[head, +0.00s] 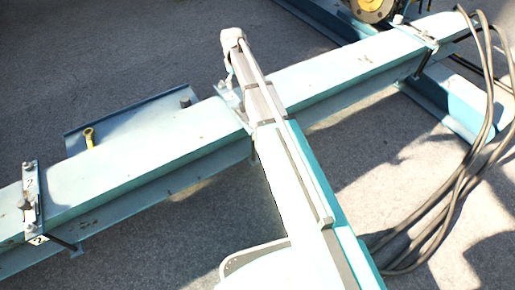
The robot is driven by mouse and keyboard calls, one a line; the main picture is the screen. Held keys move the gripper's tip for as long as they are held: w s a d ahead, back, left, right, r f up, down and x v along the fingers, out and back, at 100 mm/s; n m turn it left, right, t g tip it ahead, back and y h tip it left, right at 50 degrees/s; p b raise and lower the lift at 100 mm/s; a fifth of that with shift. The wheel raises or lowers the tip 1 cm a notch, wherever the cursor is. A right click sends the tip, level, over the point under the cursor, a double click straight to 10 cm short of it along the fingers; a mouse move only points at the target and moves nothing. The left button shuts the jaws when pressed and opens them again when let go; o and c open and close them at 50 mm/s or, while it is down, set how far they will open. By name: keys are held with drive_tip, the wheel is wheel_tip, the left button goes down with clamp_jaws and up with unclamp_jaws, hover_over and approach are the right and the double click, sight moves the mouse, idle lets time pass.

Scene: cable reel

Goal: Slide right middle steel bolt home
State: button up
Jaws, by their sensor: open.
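A long teal steel beam (130,165) runs from lower left to upper right in the head view. A clamp bracket with small bolts (30,197), marked 2, sits across its left end. A second bracket (229,96) is at the middle, partly covered by a long pale bar (290,175) that crosses the beam. A third bracket (414,34) with a small bolt head (398,19) is towards the right end. I cannot tell which of these bolts is the right middle one, or how far any bolt is in. I cannot make out my gripper's fingers in this view.
Dark cables (455,190) hang in loops at the right. A yellow round flange (372,8) is at the top. Bare grey floor (150,45) lies around, with strong shadows.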

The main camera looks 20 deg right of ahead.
drive_tip(key=s+f+m+b, duration=0.2)
drive_tip(key=s+f+b, duration=0.1)
drive_tip(key=s, duration=0.6)
drive_tip(key=s+f+m+b, duration=0.2)
drive_tip(key=s+f+b, duration=0.2)
drive_tip(key=s, duration=0.5)
drive_tip(key=s+f+m+b, duration=0.2)
drive_tip(key=s+f+b, duration=0.2)
drive_tip(key=s, duration=0.6)
drive_tip(key=shift+d+m+b, duration=0.3)
drive_tip(key=shift+d+b, duration=0.05)
drive_tip(key=shift+b, duration=0.05)
drive_tip(key=shift+s, duration=0.1)
wheel_tip(320, 180, up, 39)
drive_tip(key=p, duration=3.8)
drive_tip(key=shift+f+p, duration=0.2)
drive_tip(key=shift+p, duration=0.15)
